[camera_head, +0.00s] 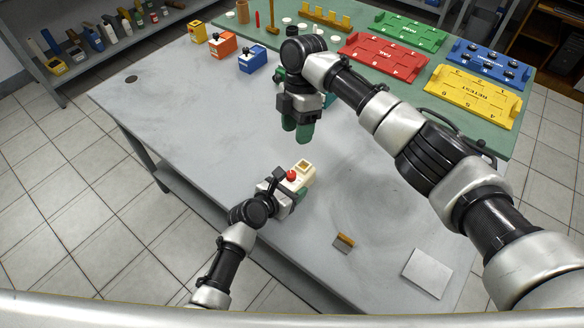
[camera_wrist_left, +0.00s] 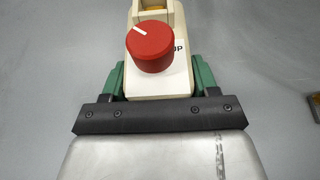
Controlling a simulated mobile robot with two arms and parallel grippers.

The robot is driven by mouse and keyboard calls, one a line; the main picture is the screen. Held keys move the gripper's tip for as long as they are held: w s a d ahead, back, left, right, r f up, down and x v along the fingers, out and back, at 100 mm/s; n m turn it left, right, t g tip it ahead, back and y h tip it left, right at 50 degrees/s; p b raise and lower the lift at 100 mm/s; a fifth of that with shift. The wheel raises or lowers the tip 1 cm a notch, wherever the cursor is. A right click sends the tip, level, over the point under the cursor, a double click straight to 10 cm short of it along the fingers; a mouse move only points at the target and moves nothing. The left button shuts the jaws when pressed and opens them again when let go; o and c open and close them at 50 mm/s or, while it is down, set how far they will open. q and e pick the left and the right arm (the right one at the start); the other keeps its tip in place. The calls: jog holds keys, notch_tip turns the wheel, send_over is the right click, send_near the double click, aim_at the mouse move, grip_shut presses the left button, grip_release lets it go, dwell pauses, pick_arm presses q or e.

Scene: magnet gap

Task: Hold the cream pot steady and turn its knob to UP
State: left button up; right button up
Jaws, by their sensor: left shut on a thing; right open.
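The cream pot (camera_head: 304,170) is on the grey table near its front edge, with a red knob (camera_head: 292,175) on top. My left gripper (camera_head: 297,190) is shut on the pot, one green finger on each side. In the left wrist view the pot (camera_wrist_left: 160,82) lies between the green fingers. There the red knob (camera_wrist_left: 150,46) has a white pointer line toward the upper left. A label ending in "P" shows at the knob's right, partly hidden by it. My right gripper (camera_head: 304,132) is open and empty, above the table beyond the pot, its green fingers pointing down.
An orange-and-grey block (camera_head: 343,241) and a pale square plate (camera_head: 427,272) lie at the front right. Yellow, orange and blue blocks (camera_head: 252,60) stand at the back left. Coloured trays (camera_head: 384,59) lie on the green mat. The table left of the pot is clear.

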aim_at(291, 173)
jog(key=s+f+n, duration=0.1)
jog(key=f+n, duration=0.2)
jog(key=s+f+n, duration=0.1)
jog(key=f+n, duration=0.1)
jog(key=f, duration=0.2)
jog(key=s+a+f+n, duration=0.1)
jog(key=f+n, duration=0.2)
jog(key=shift+s+f+n+g+y, duration=0.3)
jog(key=shift+s, duration=0.1)
jog(key=shift+c, duration=0.3)
jog(key=c, duration=0.9)
